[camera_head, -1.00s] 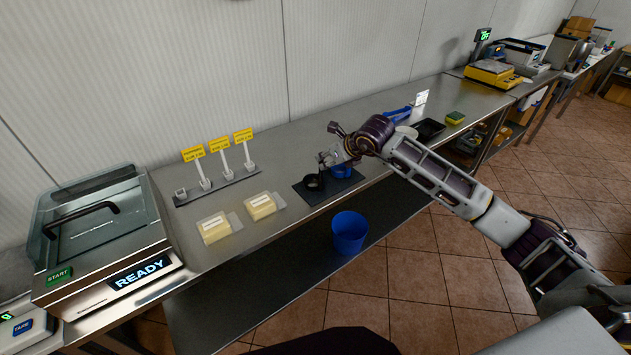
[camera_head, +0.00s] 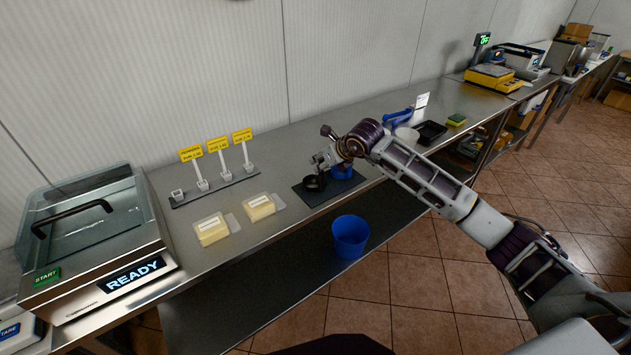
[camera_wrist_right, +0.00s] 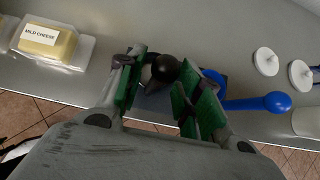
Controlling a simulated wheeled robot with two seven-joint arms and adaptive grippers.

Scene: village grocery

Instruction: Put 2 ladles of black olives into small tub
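A black round cup-like thing (camera_head: 313,183) stands on a dark mat (camera_head: 318,197) on the counter, with a blue one (camera_head: 342,173) beside it, partly hidden by my right arm. My right gripper (camera_head: 319,161) is just above and behind the black one. In the wrist view the green-padded fingers (camera_wrist_right: 158,88) are apart, with a black ball-shaped knob (camera_wrist_right: 165,68) between them near the tips; no clear grip on it shows. A blue handle with a ball end (camera_wrist_right: 275,102) sticks out right of the fingers. A white tub (camera_head: 406,136) stands farther right. I cannot make out olives. My left gripper is out of view.
Two cheese packs (camera_head: 212,229) and a price-tag rail (camera_head: 215,187) are to the left, beyond them a sealing machine (camera_head: 92,240). A blue bin (camera_head: 350,237) is below the counter edge. A black tray (camera_head: 430,132) and a sponge (camera_head: 456,120) lie to the right.

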